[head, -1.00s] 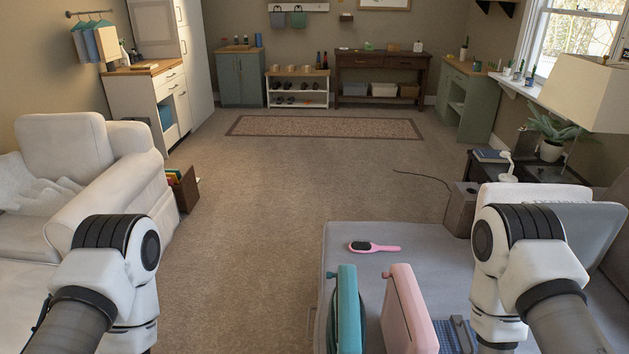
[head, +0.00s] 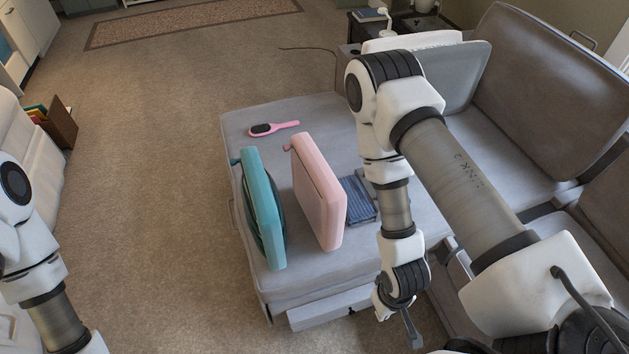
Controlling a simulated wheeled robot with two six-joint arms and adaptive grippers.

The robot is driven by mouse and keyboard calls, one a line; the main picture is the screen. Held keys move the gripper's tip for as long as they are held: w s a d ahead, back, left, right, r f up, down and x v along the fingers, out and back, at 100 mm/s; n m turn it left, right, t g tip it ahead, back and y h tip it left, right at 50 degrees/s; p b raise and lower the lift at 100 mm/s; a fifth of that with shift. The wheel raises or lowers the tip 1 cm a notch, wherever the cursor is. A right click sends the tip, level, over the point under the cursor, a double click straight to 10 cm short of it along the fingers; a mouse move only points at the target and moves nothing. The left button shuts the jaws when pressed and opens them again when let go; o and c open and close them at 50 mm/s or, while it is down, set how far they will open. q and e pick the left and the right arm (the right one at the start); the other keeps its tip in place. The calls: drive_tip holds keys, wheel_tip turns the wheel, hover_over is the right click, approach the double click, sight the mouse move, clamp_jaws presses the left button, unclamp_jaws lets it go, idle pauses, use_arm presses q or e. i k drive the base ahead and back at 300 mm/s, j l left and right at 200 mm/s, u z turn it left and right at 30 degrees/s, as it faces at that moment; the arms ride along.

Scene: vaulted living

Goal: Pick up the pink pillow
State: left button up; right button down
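A pink, thick, rounded slab (head: 316,192) stands upright on the grey sofa seat (head: 285,295). It is the only large pink thing in view and may be the pink pillow, though it looks rather boxy. A similar teal slab (head: 262,208) stands just to its left, with a dark round thing partly hidden behind it. My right gripper (head: 411,328) hangs low at the sofa's front, to the right of and nearer than the pink slab, apart from it. Only a dark finger shows, so its opening is unclear. My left gripper is out of view; only the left arm shows.
A pink hairbrush (head: 272,128) lies farther back on the seat. Blue folded fabric (head: 358,200) lies right of the pink slab. A pale grey cushion (head: 462,75) leans behind my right arm. Open carpet (head: 165,200) lies left of the sofa.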

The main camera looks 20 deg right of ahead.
sight(321, 198)
drive_tip(key=l+z, duration=0.85)
drive_tip(key=i+z, duration=0.3)
